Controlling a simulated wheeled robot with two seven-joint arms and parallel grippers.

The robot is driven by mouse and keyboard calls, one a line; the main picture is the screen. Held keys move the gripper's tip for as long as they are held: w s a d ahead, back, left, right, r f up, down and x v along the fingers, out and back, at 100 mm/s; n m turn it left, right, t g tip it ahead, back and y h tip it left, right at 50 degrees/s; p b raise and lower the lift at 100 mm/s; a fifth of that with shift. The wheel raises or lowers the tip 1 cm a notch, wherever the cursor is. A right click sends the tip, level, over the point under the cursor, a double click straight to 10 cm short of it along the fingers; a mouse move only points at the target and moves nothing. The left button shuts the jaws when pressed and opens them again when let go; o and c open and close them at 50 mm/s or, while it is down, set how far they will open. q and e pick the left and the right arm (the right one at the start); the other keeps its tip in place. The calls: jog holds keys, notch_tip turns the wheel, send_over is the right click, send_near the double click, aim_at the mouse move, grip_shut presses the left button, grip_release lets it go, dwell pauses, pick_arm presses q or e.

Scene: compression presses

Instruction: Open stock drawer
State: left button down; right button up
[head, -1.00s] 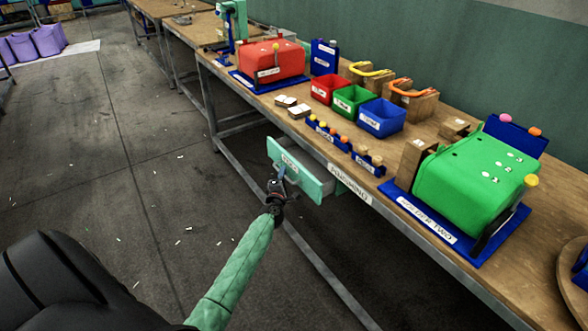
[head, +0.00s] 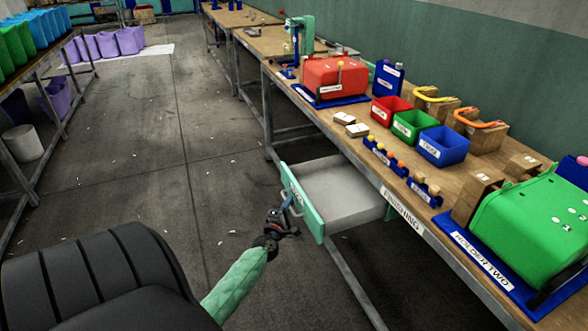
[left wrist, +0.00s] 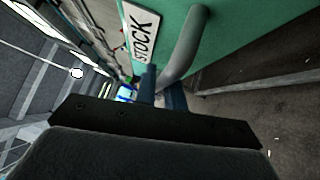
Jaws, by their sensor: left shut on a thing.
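The stock drawer (head: 335,187) is pulled well out from under the workbench in the head view. Its inside is pale grey and looks empty. Its green front (head: 301,204) faces my left gripper (head: 288,209), which is shut on the drawer's handle. In the left wrist view the grey bar handle (left wrist: 183,48) runs between the blue fingers (left wrist: 160,88). The white STOCK label (left wrist: 143,32) shows beside it on the green front. My right gripper is not in view.
The workbench (head: 345,140) carries a red press (head: 335,78), a green press (head: 530,232), red, green and blue bins (head: 443,146) and small wooden blocks. A metal bench leg stands below the drawer. The floor (head: 150,170) at left is open.

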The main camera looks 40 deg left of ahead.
pick_arm(q)
jog(key=shift+f, duration=0.1)
jog(key=c, duration=1.5)
grip_release()
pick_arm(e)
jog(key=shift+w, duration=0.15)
pick_arm(q)
jog(key=shift+s, duration=0.1)
